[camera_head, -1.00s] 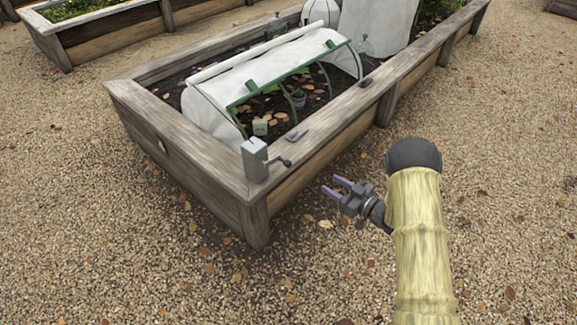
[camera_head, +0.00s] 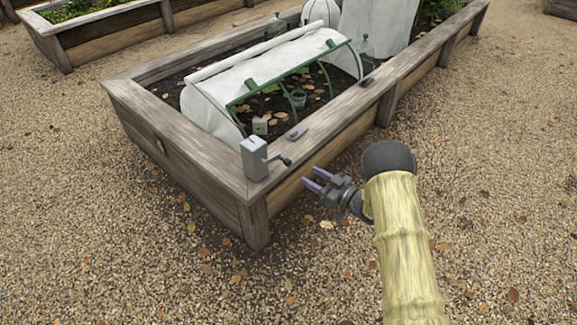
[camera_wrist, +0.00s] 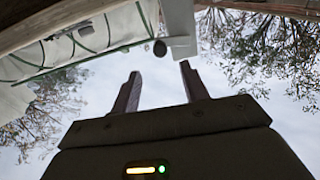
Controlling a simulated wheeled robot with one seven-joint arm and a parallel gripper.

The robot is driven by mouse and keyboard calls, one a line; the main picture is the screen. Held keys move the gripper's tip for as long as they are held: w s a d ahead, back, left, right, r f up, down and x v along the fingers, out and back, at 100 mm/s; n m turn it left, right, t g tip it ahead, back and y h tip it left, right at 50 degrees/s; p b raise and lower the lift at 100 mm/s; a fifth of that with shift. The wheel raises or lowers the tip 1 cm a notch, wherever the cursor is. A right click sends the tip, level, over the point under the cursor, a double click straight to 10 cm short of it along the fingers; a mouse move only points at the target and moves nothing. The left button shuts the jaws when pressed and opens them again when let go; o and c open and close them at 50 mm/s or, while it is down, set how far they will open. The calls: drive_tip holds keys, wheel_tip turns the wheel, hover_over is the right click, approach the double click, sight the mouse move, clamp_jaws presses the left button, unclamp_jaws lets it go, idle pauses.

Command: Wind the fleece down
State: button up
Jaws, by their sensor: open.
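The white fleece (camera_head: 262,66) lies over green hoops (camera_head: 297,92) in the near raised bed, with its front side open and a roll along its top. A grey winder box (camera_head: 254,158) stands on the bed's near corner. Its dark crank handle (camera_head: 284,160) sticks out to the right. My gripper (camera_head: 313,179) is open and empty, just outside the bed, a little right of and below the crank, apart from it. In the wrist view my two fingers (camera_wrist: 160,88) are spread, with the crank knob (camera_wrist: 159,47) beyond them and the winder box (camera_wrist: 180,25) beside it.
The bed's wooden rim (camera_head: 330,125) runs beside my gripper.

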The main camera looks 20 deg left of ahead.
sight(290, 163)
drive_tip(key=b+x, duration=0.3)
drive_tip(key=x, duration=0.7)
drive_tip(key=shift+w+a, duration=0.1)
drive_tip(key=shift+a, duration=0.15)
clamp_jaws()
drive_tip(key=shift+r, duration=0.1)
